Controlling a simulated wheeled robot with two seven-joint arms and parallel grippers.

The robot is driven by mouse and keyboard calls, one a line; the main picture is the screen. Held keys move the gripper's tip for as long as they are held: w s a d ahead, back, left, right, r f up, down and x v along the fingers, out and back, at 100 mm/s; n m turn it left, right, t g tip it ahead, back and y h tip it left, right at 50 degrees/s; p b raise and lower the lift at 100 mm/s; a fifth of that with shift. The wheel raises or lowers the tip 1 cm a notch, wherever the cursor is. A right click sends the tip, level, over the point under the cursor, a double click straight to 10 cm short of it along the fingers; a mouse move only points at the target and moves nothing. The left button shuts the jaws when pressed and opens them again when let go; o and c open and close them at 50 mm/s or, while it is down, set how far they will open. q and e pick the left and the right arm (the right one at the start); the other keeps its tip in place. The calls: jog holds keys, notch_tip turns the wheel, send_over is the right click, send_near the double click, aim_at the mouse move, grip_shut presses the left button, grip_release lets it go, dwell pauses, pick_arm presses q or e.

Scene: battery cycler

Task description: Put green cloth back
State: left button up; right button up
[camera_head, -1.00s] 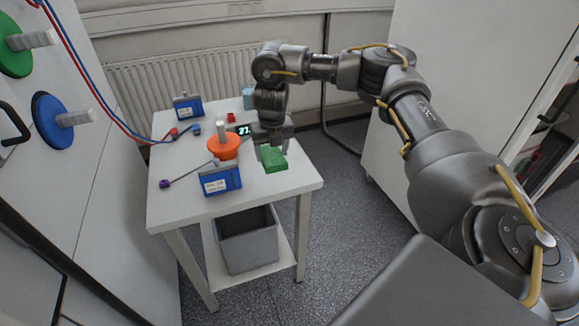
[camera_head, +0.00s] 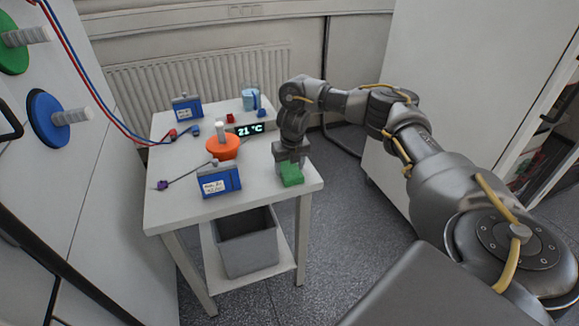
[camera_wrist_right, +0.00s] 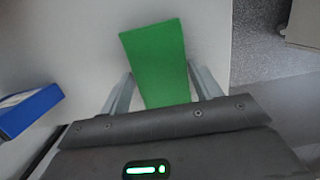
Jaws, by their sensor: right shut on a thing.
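The green cloth (camera_head: 291,175) is at the right front part of the white table, close to its right edge. My right gripper (camera_head: 290,163) is shut on it from above. In the right wrist view the cloth (camera_wrist_right: 157,62) shows as a flat green piece between the two fingers (camera_wrist_right: 158,90), reaching out past them. Whether the cloth touches the tabletop or hangs just above it I cannot tell. My left gripper is out of view.
On the white table (camera_head: 265,190) stand a blue box (camera_head: 219,182) at the front, an orange round thing (camera_head: 222,148), another blue box (camera_head: 187,107), a temperature display (camera_head: 249,129) and a light blue container (camera_head: 250,99). A grey bin (camera_head: 247,252) sits below.

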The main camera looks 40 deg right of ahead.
aim_at(291, 172)
jog(key=o, duration=0.7)
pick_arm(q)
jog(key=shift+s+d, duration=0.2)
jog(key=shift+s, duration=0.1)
pick_arm(e)
jog(key=shift+o, duration=1.3)
jog(key=shift+r, duration=0.15)
jog(key=shift+r, duration=0.4)
pick_arm(q)
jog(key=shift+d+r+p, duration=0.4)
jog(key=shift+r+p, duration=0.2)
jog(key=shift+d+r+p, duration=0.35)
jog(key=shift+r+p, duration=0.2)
jog(key=shift+p, duration=0.05)
pick_arm(e)
notch_tip(291, 172, up, 11)
jog(key=s, duration=0.1)
jog(key=shift+s+a+f, duration=0.15)
jog(key=shift+s+a, duration=0.2)
